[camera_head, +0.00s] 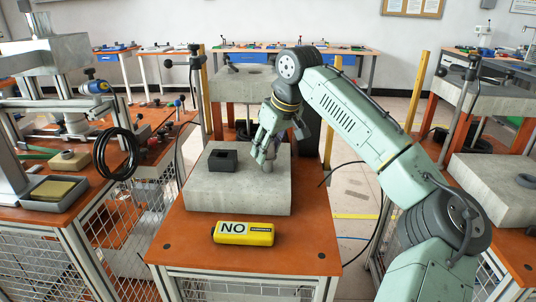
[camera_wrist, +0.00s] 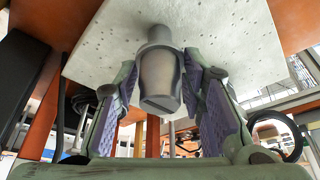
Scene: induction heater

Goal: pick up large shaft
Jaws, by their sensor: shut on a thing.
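The large shaft (camera_wrist: 160,78) is a grey stepped metal piece, with a narrow end at the stone block and a wider body toward the camera. It sits between the two fingers of my gripper (camera_wrist: 162,82) in the wrist view. The gripper is shut on it. In the head view my gripper (camera_head: 265,150) points down over the right part of the grey stone block (camera_head: 235,199). There the fingers hide most of the shaft. I cannot tell whether its lower end touches the block.
A black square block (camera_head: 222,160) with an opening stands left of my gripper on the stone block. A yellow "NO" box (camera_head: 243,233) lies on the orange table (camera_head: 180,245) in front. A bench with a black cable coil (camera_head: 115,154) stands left; another stone-topped table (camera_head: 485,195) stands right.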

